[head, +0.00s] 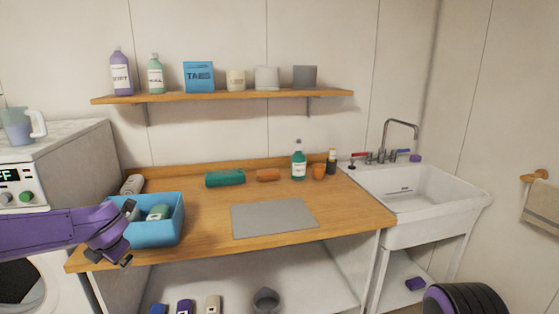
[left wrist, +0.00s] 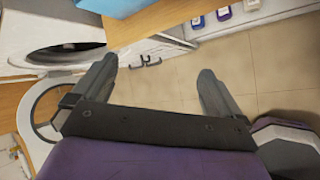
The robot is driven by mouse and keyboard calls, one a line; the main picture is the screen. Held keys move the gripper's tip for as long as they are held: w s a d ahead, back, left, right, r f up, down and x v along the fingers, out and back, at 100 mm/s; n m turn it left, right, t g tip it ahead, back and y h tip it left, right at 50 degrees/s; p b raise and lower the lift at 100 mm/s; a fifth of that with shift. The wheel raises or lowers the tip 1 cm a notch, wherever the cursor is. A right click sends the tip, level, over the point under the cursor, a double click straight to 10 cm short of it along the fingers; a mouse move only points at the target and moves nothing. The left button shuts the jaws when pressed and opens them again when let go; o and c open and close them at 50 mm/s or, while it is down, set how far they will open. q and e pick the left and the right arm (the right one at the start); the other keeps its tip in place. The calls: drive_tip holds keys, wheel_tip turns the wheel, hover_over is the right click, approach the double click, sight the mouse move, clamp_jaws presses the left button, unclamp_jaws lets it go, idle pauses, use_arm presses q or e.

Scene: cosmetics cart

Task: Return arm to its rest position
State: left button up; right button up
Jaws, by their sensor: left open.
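My left arm comes in from the left in the head view, and its gripper (head: 125,262) hangs at the front left edge of the wooden counter, in front of the blue bin. In the left wrist view the left gripper (left wrist: 160,85) has its two fingers wide apart with nothing between them, over the tiled floor. The blue bin (head: 152,238) stands on the counter's left end with a green bottle (head: 158,212) lying inside. My right gripper is not seen; a dark rounded purple part at the lower right is probably mine.
The counter (head: 350,205) carries a grey mat (head: 275,218), a teal roll (head: 225,178), an orange item (head: 268,175) and a green bottle (head: 298,163). A washing machine (head: 60,160) stands left, a white sink (head: 420,190) right. Several bottles stand on the lower shelf (head: 235,285).

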use_arm(q)
drive_tip(key=s+d+f+m+t, duration=0.1)
drive_tip(key=s+d+f+m, duration=0.2)
drive_tip(key=s+f+m, duration=0.4)
drive_tip(key=s+d+f+m, duration=0.25)
drive_tip(key=f+m, duration=0.25)
drive_tip(key=f, duration=0.4)
drive_tip(key=s+d+f+m+t, duration=0.1)
drive_tip(key=s+d+f+m, duration=0.2)
drive_tip(key=s+f+m, duration=0.4)
drive_tip(key=s+d+f+m+g, duration=0.1)
drive_tip(key=s+f+m, duration=0.1)
drive_tip(key=s+f, duration=0.2)
drive_tip(key=s+d+f+m+g+h, duration=0.1)
drive_tip(key=s+f, duration=0.3)
drive_tip(key=s, duration=0.5)
drive_tip(key=s+d+f+m+g+h, duration=0.1)
drive_tip(key=s+f+m+g, duration=0.1)
drive_tip(key=s, duration=0.5)
drive_tip(key=shift+d+f+m, duration=0.25)
drive_tip(key=shift+f+m, duration=0.55)
drive_tip(key=shift+f, duration=0.1)
